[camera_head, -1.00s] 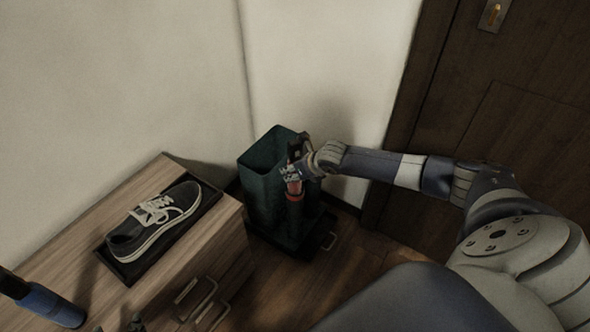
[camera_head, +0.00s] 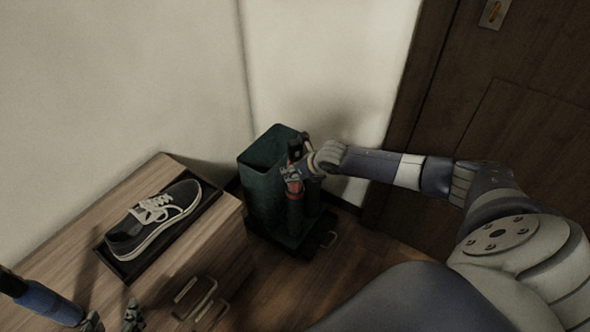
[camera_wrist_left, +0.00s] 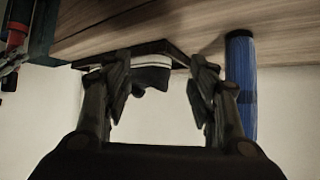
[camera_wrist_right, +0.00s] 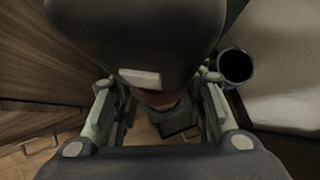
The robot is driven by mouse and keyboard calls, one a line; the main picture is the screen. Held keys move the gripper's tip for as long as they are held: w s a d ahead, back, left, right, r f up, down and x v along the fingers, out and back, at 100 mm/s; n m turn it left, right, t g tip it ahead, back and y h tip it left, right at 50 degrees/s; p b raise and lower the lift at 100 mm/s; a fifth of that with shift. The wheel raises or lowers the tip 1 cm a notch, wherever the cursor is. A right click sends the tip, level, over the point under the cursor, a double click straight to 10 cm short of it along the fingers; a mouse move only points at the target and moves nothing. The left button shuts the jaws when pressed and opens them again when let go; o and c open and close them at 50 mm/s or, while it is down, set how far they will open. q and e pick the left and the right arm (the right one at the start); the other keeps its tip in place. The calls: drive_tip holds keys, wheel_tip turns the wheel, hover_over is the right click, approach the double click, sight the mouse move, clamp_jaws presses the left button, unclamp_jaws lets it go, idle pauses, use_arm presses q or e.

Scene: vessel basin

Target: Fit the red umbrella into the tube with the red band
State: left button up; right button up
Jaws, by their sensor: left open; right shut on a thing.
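The red umbrella (camera_head: 296,152) is upright in my right gripper (camera_head: 294,174), over the tube with the red band (camera_head: 295,196) at the front of the green stand. Its dark handle (camera_wrist_right: 135,40) fills the top of the right wrist view, with a bit of red (camera_wrist_right: 155,98) below. The right gripper is shut on it. A little red shows between gripper and tube; the gripper hides how deep the umbrella sits. My left gripper (camera_head: 112,320) is open and empty at the bottom left; the left wrist view shows its spread fingers (camera_wrist_left: 162,85).
A green bin (camera_head: 262,185) stands in the corner. Another open tube (camera_wrist_right: 236,66) is beside the umbrella. A shoe (camera_head: 150,228) lies on a dark tray (camera_head: 122,272) on the wooden cabinet (camera_head: 60,255). A blue object with a black end (camera_head: 48,302) is at the cabinet's left.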

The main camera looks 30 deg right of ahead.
use_arm(q)
drive_tip(key=shift+w+d+r+t, duration=0.15)
drive_tip(key=shift+w+r+t, duration=0.15)
drive_tip(key=shift+w+r, duration=0.1)
use_arm(e)
drive_tip(key=shift+f, duration=0.15)
use_arm(q)
drive_tip(key=shift+w+d+r+t+h+b, duration=0.15)
drive_tip(key=shift+w+d+r+t+b, duration=0.05)
drive_tip(key=shift+w+r+t, duration=0.3)
drive_tip(key=shift+w+d+r+t+h+b, duration=0.2)
drive_tip(key=shift+w+r+t, duration=0.15)
drive_tip(key=shift+r, duration=0.25)
use_arm(e)
drive_tip(key=shift+f, duration=0.5)
use_arm(q)
drive_tip(key=shift+w+d+r, duration=0.1)
drive_tip(key=shift+w+r, duration=0.1)
drive_tip(key=shift+r, duration=0.15)
use_arm(e)
drive_tip(key=shift+f, duration=0.15)
use_arm(q)
drive_tip(key=shift+w+d+r+t, duration=0.15)
drive_tip(key=shift+w+r+t, duration=0.15)
drive_tip(key=shift+r+t, duration=0.2)
use_arm(e)
drive_tip(key=shift+f, duration=0.2)
